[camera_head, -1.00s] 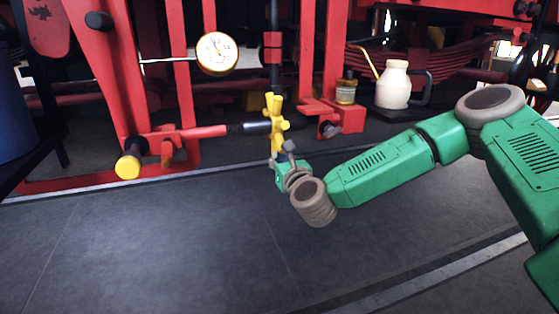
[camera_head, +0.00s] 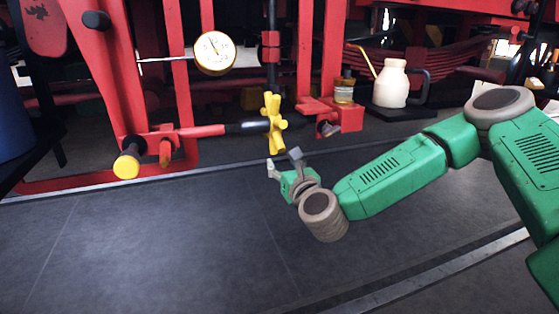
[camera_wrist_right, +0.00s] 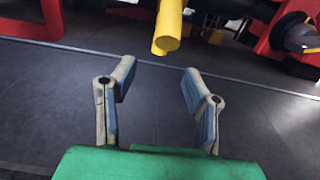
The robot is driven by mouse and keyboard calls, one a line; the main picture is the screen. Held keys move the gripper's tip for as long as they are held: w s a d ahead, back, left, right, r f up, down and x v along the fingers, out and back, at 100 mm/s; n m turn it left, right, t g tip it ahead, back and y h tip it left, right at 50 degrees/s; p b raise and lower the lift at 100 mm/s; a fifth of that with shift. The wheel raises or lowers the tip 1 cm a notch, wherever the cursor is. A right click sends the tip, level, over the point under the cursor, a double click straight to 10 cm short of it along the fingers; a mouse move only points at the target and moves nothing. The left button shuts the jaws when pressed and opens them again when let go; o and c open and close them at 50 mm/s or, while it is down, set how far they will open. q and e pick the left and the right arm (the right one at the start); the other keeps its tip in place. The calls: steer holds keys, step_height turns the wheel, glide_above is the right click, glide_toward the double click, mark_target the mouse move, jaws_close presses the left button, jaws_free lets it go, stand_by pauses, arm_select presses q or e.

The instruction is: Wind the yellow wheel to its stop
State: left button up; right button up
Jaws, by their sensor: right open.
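The yellow wheel (camera_head: 273,123) is a spoked handwheel on the end of a dark and red horizontal shaft, near the middle of the head view. In the right wrist view a yellow spoke (camera_wrist_right: 168,28) hangs at the top centre, beyond the fingertips. My right gripper (camera_head: 284,160) is just below the wheel, apart from it. Its two fingers (camera_wrist_right: 158,80) are spread with nothing between them in the wrist view. My left gripper is not in view.
A white dial gauge (camera_head: 215,53) stands above left of the wheel. A yellow-capped knob (camera_head: 127,166) is at left. A cream oil can (camera_head: 391,84) and a small jar (camera_head: 344,90) stand at right. Red frame bars surround the shaft. The dark floor in front is clear.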

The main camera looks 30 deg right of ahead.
mark_target(285, 128)
steer(key=shift+s+a, duration=0.15)
steer(key=shift+s, duration=0.5)
steer(key=s+r, duration=0.1)
steer(key=r, duration=0.2)
steer(key=r+p, duration=0.1)
steer(key=r, duration=0.2)
steer(key=s+r+p, duration=0.1)
steer(key=r, duration=0.3)
steer(key=shift+s+a, duration=0.3)
steer(key=shift+a, duration=0.05)
steer(key=shift+w+f, duration=0.15)
steer(key=shift+w, duration=0.2)
steer(key=shift+p+x, duration=0.45)
steer(key=shift+x, duration=2.1)
steer(key=shift+f, duration=0.1)
jaws_close()
